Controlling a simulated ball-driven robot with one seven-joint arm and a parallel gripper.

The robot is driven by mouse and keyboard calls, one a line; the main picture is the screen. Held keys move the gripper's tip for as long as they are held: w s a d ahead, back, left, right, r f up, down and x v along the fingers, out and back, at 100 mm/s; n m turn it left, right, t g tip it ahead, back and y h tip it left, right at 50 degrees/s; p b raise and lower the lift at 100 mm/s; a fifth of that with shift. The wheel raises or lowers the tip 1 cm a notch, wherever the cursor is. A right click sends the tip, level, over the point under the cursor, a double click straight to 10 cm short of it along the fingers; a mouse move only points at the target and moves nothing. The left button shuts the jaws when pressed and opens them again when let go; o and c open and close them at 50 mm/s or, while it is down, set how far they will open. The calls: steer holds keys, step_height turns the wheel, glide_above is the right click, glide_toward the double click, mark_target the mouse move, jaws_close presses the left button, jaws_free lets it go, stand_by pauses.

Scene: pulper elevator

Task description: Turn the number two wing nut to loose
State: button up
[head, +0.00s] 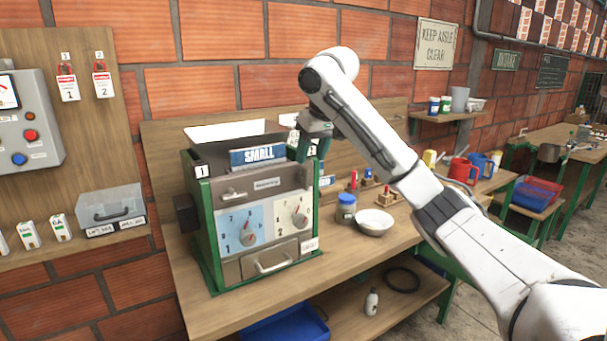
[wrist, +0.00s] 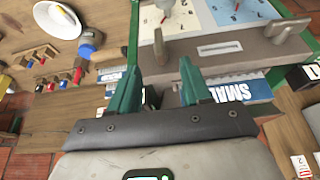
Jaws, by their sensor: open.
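A green-framed machine (head: 217,237) stands on the bench. Its front has a blue panel marked 1 (head: 231,222) and a pale panel marked 2 (head: 285,208), each with a red-marked knob; the number two knob (head: 299,219) is at right. Which part is the number two wing nut I cannot tell for sure. My gripper (head: 315,141) is above the machine's back right, pointing down. In the wrist view my gripper (wrist: 158,72) has its teal fingers apart, with nothing held. A small upright fitting (wrist: 158,42) shows just beyond the fingertips, at the machine's top edge.
A blue SMALL sign (head: 258,156) stands on the machine top, left of my gripper. A blue-lidded jar (head: 346,209) and a white bowl (head: 374,222) stand to the right, with colored pegs behind. The bench front right of the machine is clear.

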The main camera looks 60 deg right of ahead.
mark_target(307, 170)
steer(key=x, duration=0.6)
steer(key=shift+w+d+f, duration=0.1)
steer(key=shift+w+f, duration=0.05)
steer(key=shift+f, duration=0.25)
steer(key=shift+c, duration=0.3)
jaws_close()
